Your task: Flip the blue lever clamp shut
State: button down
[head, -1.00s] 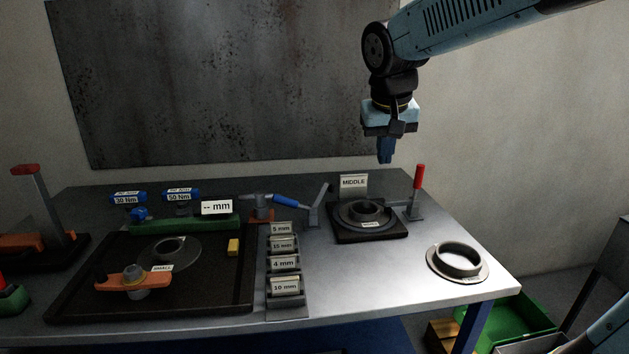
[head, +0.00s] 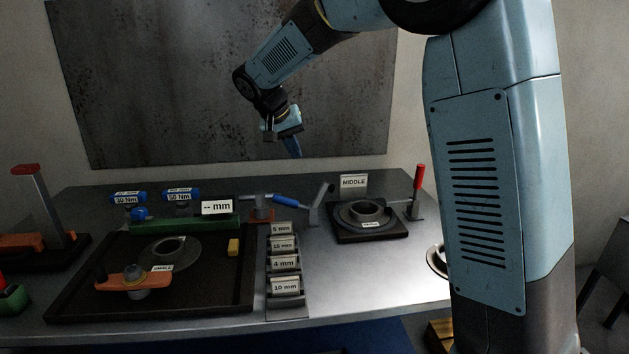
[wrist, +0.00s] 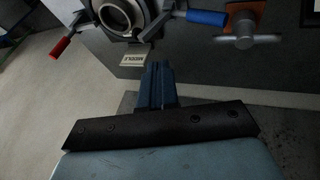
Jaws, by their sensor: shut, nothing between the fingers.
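The blue lever clamp (head: 290,202) has a blue handle lying low and pointing left, away from the fixture; its grey bracket (head: 316,214) stands beside the MIDDLE fixture plate (head: 345,234). In the wrist view the blue handle (wrist: 207,18) shows at the top, right of centre. A grey ring part (head: 362,213) sits on the fixture. My gripper (head: 294,152) is shut and empty, tilted, in the air above and behind the blue lever. In the wrist view its fingers (wrist: 158,75) are together, apart from the lever.
A red-handled clamp (head: 418,185) stands upright right of the fixture. An orange-based tool (head: 262,214) is close to the blue handle's left end. The MIDDLE sign (head: 353,182) stands behind the fixture. Labelled slots (head: 285,265) are in front. My arm covers the table's right side.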

jog(key=shift+w+a+f, duration=0.3)
jog(key=shift+w+a, duration=0.1)
jog(key=shift+a, duration=0.35)
jog(key=shift+f, duration=0.1)
jog(key=d+x, duration=0.3)
jog(key=x, duration=0.9)
jog(key=shift+s, duration=0.25)
